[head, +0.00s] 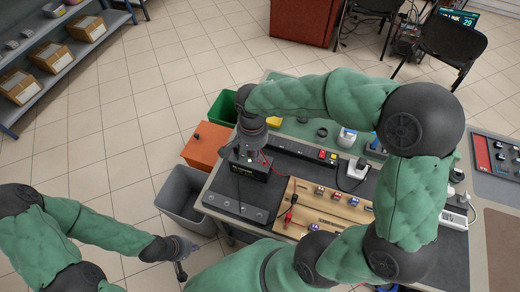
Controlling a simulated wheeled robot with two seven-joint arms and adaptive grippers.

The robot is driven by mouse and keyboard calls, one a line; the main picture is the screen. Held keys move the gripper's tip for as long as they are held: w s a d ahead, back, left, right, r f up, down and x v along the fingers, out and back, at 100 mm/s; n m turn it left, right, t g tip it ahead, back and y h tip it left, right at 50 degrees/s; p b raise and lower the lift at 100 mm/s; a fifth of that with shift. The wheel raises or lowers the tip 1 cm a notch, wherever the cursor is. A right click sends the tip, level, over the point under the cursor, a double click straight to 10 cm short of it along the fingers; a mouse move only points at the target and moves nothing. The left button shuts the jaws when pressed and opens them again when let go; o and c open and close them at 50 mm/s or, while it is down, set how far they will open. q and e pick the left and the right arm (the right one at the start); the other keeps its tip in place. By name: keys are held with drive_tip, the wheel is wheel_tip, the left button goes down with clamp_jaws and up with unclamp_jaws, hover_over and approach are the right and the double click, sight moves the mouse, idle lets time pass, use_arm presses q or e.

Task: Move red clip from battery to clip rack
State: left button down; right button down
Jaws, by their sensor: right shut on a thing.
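The black battery (252,168) stands at the left part of the workbench. My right gripper (244,153) is directly over its top, pointing down, and is shut on what appears to be the red clip, mostly hidden by the fingers. A thin red lead (267,161) shows just right of the gripper and runs towards the wooden board. My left gripper (181,268) hangs low at the bench's left, away from the battery; its finger opening is too small to tell. I cannot tell for sure which part is the clip rack.
A wooden board (322,210) with small coloured parts and a red-and-black item (290,215) lies right of the battery. A dark strip with round knobs (235,208) lies in front. A grey bin (186,193), orange box (205,146) and green bin (224,106) stand left.

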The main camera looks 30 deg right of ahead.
drive_tip(key=s+a+r+p, duration=0.3)
drive_tip(key=s+a+r, duration=0.1)
drive_tip(key=a+r, duration=0.3)
drive_tip(key=shift+s+a+r+p, duration=0.25)
drive_tip(key=shift+s+a+p, duration=0.1)
drive_tip(key=shift+a, duration=0.25)
drive_tip(key=shift+f, duration=0.1)
idle(0.3)
drive_tip(key=w+a+f+b, duration=0.2)
drive_tip(key=a+f+b, duration=0.1)
drive_tip(key=f, duration=0.3)
drive_tip(key=w+a+f+b, duration=0.2)
drive_tip(key=f+b, duration=0.4)
drive_tip(key=w+a+f+b, duration=0.2)
drive_tip(key=a+f+b, duration=0.1)
drive_tip(key=f+b, duration=0.2)
drive_tip(key=shift+w+a+f, duration=0.15)
drive_tip(key=shift+f, duration=0.4)
drive_tip(key=shift+w+a+f, duration=0.15)
drive_tip(key=shift+f, duration=0.4)
drive_tip(key=shift+f+b, duration=1.3)
drive_tip(key=shift+f, duration=0.15)
drive_tip(key=shift+f, duration=0.15)
drive_tip(key=shift+f, duration=0.2)
